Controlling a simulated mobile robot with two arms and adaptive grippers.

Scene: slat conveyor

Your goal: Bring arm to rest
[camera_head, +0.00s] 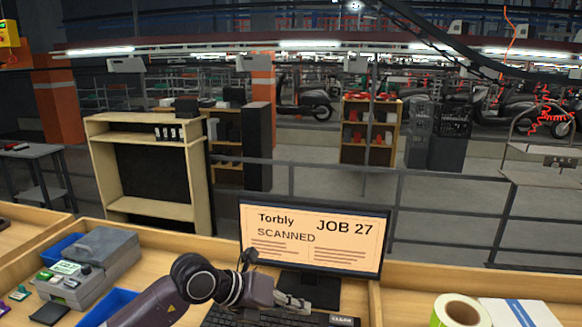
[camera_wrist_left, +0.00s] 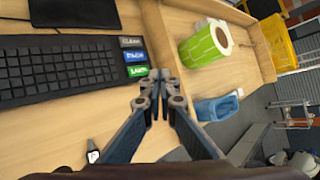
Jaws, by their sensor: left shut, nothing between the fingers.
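My left arm reaches in from the bottom of the head view, and its gripper (camera_head: 298,303) is over the desk, just in front of the monitor's stand. In the left wrist view the left gripper (camera_wrist_left: 160,82) is shut, its fingertips together with nothing between them. It is beside the right end of the black keyboard (camera_wrist_left: 55,70), near its colored keys. The keyboard also shows in the head view (camera_head: 240,318), partly hidden by my arm. My right gripper is in neither view.
The monitor (camera_head: 312,237) reads "Torbly JOB 27 SCANNED". A green label roll (camera_wrist_left: 205,43) and a blue item (camera_wrist_left: 218,106) lie to the right. A grey device (camera_head: 75,280) and blue bins (camera_head: 108,305) are at left. A railing (camera_head: 430,215) runs behind the wooden desk.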

